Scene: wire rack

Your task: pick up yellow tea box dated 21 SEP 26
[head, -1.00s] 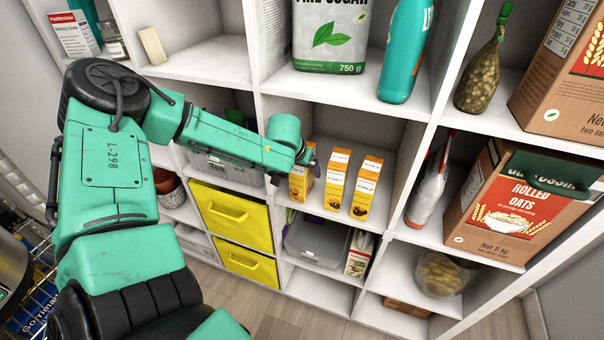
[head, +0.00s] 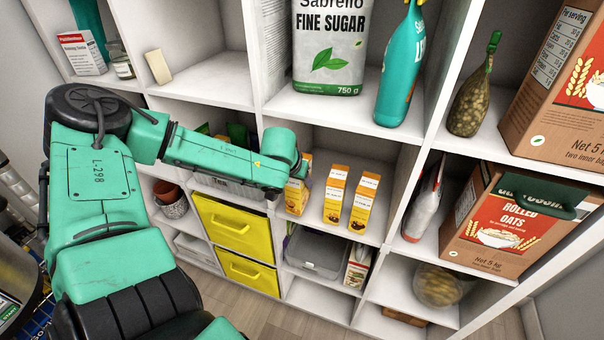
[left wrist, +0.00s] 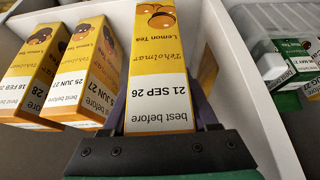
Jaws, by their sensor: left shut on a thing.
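The yellow tea box printed 21 SEP 26 (left wrist: 158,70) fills the middle of the left wrist view, its label end towards the camera. My left gripper (left wrist: 160,112) is shut on it, with a finger on either side. In the head view this box (head: 295,200) is the leftmost of three yellow boxes in a middle cubby, partly hidden by my left gripper (head: 302,172). I cannot tell whether its base touches the shelf. My right gripper is not in view.
Two similar tea boxes stand beside it, the middle one (head: 335,196) and the right one (head: 363,203); the middle one's label reads JUN 27. Cubby walls and the shelf above lie close. Yellow drawers (head: 232,222) and a grey bin (head: 317,250) are below.

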